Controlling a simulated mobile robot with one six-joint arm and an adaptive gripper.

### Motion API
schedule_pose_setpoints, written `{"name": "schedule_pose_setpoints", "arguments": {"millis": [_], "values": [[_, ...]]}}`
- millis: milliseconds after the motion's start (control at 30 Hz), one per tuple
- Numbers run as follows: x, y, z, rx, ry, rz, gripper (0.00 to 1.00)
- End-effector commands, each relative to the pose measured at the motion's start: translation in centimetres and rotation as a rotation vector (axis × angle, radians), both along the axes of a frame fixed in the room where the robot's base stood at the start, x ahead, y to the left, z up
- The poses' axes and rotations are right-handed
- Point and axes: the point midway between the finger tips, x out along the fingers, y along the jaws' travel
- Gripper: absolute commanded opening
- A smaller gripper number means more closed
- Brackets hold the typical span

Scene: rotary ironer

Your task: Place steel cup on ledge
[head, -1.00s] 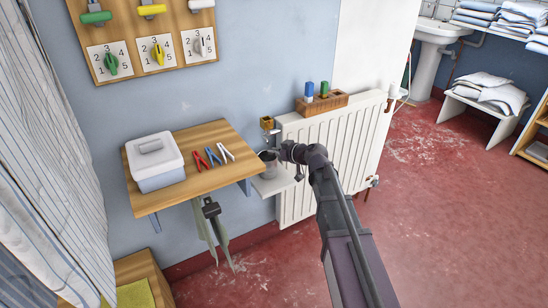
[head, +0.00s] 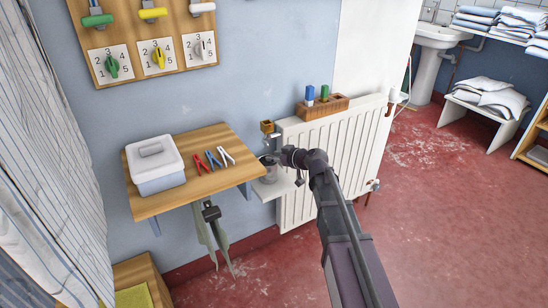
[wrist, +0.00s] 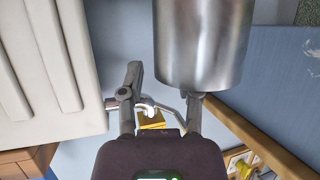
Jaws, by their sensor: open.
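The steel cup (head: 268,173) stands on the small pale ledge (head: 274,190) on the wall, between the wooden shelf and the radiator. In the wrist view, which is upside down, the cup (wrist: 204,40) is large at top centre, its rim edge facing down in the picture. My gripper (wrist: 163,86) is open. Its left finger in that view is clear of the cup. The tip of its right finger is hidden by the cup, and I cannot tell whether it is inside or behind it. In the head view my wrist hides most of the gripper.
The white radiator (head: 335,155) is close on the right. The wooden shelf (head: 215,178) with a white box (head: 155,165) and several pliers is on the left. Open red floor lies to the right.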

Motion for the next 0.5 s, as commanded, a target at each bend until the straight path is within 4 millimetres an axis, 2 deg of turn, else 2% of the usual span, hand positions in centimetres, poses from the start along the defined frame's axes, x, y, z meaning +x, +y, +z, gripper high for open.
{"name": "schedule_pose_setpoints", "arguments": {"millis": [267,500], "values": [[-0.9,-1.0,0.7,0.000,0.000,-0.002,0.44],[-2.9,-3.3,2.2,0.001,0.001,-0.003,0.44]]}}
